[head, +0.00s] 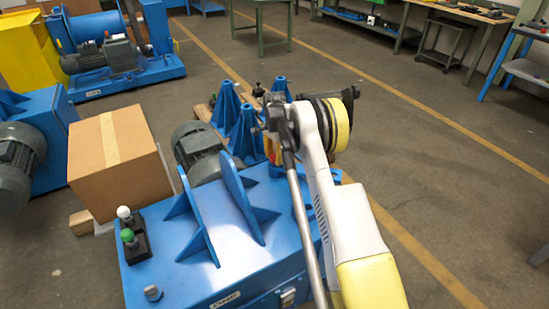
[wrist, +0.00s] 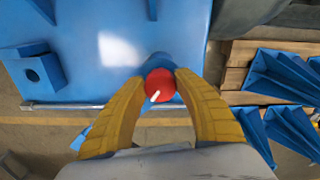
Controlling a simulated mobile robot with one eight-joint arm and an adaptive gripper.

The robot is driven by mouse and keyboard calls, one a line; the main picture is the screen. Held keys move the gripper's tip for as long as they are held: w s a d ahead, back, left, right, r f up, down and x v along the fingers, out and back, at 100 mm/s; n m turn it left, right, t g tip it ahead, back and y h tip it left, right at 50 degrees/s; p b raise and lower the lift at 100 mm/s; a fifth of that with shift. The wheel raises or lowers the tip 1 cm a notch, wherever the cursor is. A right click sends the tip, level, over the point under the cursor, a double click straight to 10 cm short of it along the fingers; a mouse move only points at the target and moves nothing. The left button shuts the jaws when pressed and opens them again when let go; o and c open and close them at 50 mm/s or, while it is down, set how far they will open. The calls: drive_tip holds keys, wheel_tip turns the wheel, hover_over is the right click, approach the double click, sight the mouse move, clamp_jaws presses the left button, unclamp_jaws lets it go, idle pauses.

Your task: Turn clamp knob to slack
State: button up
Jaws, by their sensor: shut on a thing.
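The clamp knob (wrist: 160,85) is red and round with a short white mark on its face. In the wrist view it sits between the tips of my two yellow fingers, at the edge of the blue machine base (wrist: 90,75). My gripper (wrist: 160,93) is shut on the knob, one finger on each side. The white mark slants from upper right to lower left. In the head view my arm reaches over the blue machine base (head: 215,285); my arm and wrist hide the knob there.
Blue pointed stands (head: 246,135) stand on pallet wood behind the base, close to my wrist. A grey motor (head: 196,145) and a cardboard box (head: 117,160) are to the left. Upright blue brackets (head: 205,215) rise from the base. The floor to the right is clear.

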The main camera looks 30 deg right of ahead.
sight(275, 157)
drive_tip(key=o, duration=1.2)
wheel_tip(275, 157, up, 12)
drive_tip(key=shift+f, duration=0.1)
